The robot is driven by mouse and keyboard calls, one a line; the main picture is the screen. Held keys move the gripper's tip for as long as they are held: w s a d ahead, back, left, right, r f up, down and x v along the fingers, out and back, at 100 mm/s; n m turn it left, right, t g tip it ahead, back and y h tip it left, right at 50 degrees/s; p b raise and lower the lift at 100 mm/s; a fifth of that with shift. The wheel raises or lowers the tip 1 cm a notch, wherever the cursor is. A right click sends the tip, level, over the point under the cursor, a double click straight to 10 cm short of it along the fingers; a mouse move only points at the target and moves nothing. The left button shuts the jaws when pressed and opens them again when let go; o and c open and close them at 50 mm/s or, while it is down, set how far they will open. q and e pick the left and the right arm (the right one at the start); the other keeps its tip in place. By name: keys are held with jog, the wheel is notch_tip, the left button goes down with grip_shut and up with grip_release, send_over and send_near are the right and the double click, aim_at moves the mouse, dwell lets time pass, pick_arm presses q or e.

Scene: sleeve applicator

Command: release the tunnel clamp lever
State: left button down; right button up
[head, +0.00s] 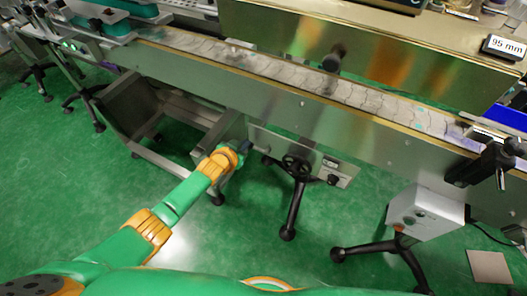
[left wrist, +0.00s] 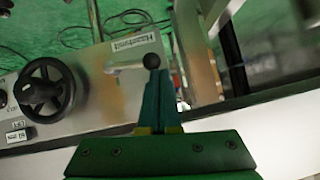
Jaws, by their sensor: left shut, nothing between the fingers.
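A small lever with a pale metal arm and a black ball knob (left wrist: 152,60) is on the metal control panel (left wrist: 100,98) in the left wrist view. The arm points right in that view, with the knob at its free end. My left gripper (left wrist: 157,78) is shut and empty, its fingertips right at the knob; I cannot tell whether they touch it. In the head view my left gripper (head: 243,147) is at the left end of the panel (head: 268,142), and the lever is hard to make out there. My right gripper is not in view.
A black handwheel (left wrist: 45,90) is on the same panel, left of the lever in the wrist view; it also shows in the head view (head: 295,166). The conveyor (head: 290,82) runs above. A grey control box (head: 425,212) stands at the right. Green floor (head: 180,230) lies open in front.

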pick_arm(q)
jog(key=shift+a+f+b, duration=0.25)
jog(key=shift+f+b, duration=0.1)
jog(key=shift+f, duration=0.1)
dwell(0.6)
jog(key=s+a+r+p, duration=0.5)
jog(key=s+r+p, duration=0.2)
jog(key=r+p, duration=0.2)
jog(key=shift+s+r, duration=0.25)
jog(key=s+a+f+n+g+y+p, duration=0.1)
jog(key=s+a+f+g, duration=0.2)
jog(key=s+f, duration=0.75)
jog(key=s+a+f+n+g+y, duration=0.1)
jog(key=s+a+f+g+y, duration=0.15)
jog(key=s+f, duration=0.75)
jog(key=s+f+g, duration=0.1)
jog(key=s+g, duration=0.1)
jog(key=s, duration=0.6)
jog(key=s+d+f+g, duration=0.1)
jog(key=s+f+g, duration=0.1)
jog(key=s, duration=0.7)
jog(key=shift+d+n, duration=0.3)
jog(key=shift+n, duration=0.1)
